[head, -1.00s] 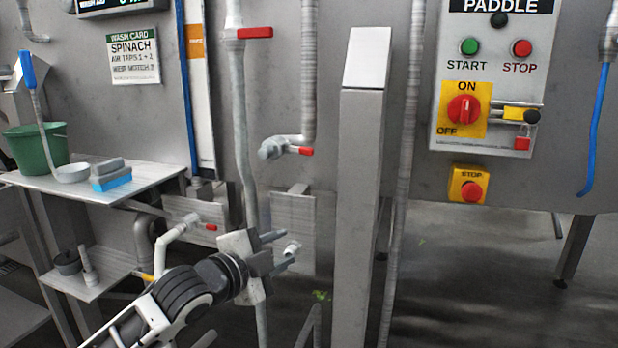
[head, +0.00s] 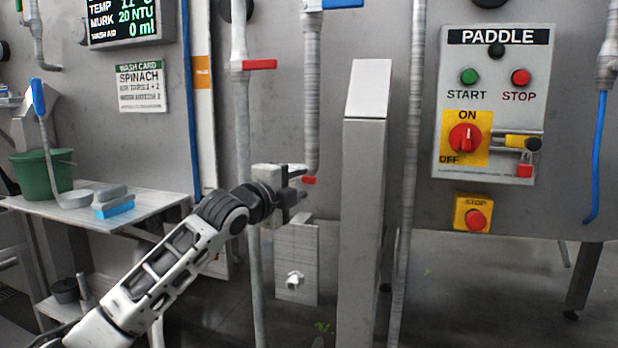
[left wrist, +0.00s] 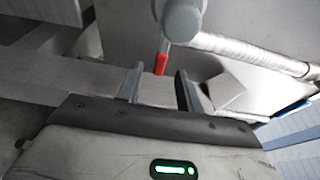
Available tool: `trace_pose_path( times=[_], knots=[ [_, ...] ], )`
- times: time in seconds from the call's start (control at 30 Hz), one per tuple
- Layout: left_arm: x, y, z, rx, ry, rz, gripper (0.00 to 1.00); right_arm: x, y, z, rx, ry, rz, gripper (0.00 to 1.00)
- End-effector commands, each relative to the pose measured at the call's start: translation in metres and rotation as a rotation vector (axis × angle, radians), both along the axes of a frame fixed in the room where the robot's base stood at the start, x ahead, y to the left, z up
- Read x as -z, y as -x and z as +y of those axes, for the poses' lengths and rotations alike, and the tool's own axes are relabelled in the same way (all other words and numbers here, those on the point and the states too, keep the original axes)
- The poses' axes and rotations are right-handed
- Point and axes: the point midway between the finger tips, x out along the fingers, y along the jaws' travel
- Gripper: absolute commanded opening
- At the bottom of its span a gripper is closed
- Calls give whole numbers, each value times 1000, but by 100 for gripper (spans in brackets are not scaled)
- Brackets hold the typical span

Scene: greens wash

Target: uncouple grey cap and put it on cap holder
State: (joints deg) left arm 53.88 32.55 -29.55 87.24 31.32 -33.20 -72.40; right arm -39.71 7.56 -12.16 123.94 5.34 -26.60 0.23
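My left gripper (head: 299,183) is raised in front of the capped pipe end, with its two fingers apart. In the left wrist view its fingers (left wrist: 158,90) stand open with nothing between them. The round grey cap (left wrist: 183,18) shows at the top of that view, beyond the fingertips, beside a red lever (left wrist: 161,63). In the head view my gripper hides the cap, and only the red lever (head: 309,180) shows. A plate (head: 308,245) below carries a short pale stub (head: 294,281); it may be the cap holder. My right gripper is not in view.
A grey post (head: 364,200) stands just right of the gripper. A vertical pipe (head: 243,130) with a red handle runs on the left. A shelf (head: 150,198) holds a green bucket (head: 33,176) and a blue sponge (head: 115,209). The paddle panel (head: 492,105) is at right.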

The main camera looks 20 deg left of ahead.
Motion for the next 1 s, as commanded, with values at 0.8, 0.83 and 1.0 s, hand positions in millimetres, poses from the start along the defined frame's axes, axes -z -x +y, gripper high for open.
trace_pose_path(
  times=[0.8, 0.83, 1.0],
  knots=[
    [0, -45, -13, 0, 0, 0, 11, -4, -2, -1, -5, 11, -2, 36],
    [0, -45, -13, 0, 0, 0, 3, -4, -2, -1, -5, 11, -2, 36],
    [0, -45, -13, -1, 0, 0, 0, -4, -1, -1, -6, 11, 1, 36]
  ],
)
